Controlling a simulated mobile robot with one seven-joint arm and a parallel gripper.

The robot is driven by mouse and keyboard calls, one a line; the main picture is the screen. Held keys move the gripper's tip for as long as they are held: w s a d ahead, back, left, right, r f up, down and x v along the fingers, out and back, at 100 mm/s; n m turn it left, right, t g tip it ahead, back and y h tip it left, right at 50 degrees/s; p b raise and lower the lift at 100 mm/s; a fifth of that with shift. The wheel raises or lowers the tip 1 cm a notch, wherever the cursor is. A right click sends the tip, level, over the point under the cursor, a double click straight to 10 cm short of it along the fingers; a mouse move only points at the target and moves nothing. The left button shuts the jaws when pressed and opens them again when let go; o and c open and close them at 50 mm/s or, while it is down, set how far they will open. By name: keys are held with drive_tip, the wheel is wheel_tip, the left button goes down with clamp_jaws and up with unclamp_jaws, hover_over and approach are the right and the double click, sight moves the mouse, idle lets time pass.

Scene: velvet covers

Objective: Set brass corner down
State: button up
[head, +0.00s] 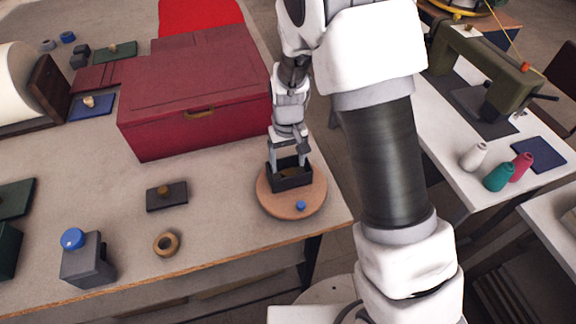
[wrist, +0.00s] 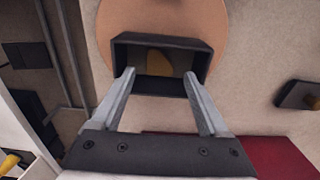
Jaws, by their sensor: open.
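The brass corner (head: 293,173) lies inside a small dark open box (head: 291,184) on a round wooden board (head: 311,207). In the wrist view the brass corner (wrist: 159,62) shows as a rounded yellow-brown piece on the floor of the box (wrist: 120,52). My gripper (head: 288,154) points down over the box, its fingers apart with nothing between them. In the wrist view my gripper's tips (wrist: 159,74) overlap the box's near wall; their exact height above it is hard to tell.
A large dark red case (head: 195,90) stands behind and left of the board. A blue knob (head: 300,206) sits at the board's front. The table's edge is close on the right.

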wheel_tip(320, 180, up, 8)
wheel_tip(320, 180, up, 8)
drive_tip(key=t, duration=0.1)
hover_over(288, 171)
drive_tip(key=s+d, duration=0.3)
drive_tip(key=s+d+r+m+t, duration=0.1)
drive_tip(key=s+d+r+t, duration=0.1)
drive_tip(key=s+d+r, duration=0.3)
drive_tip(key=s+d+r+m+t, duration=0.2)
drive_tip(key=s+d+r, duration=0.2)
drive_tip(key=s, duration=0.7)
wheel_tip(288, 171, up, 2)
drive_tip(key=shift+s+d+t, duration=0.25)
drive_tip(key=shift+d+t, duration=0.05)
drive_tip(key=shift+d, duration=0.05)
drive_tip(key=shift+c, duration=0.2)
drive_tip(key=c, duration=0.4)
drive_tip(key=shift+a, duration=0.2)
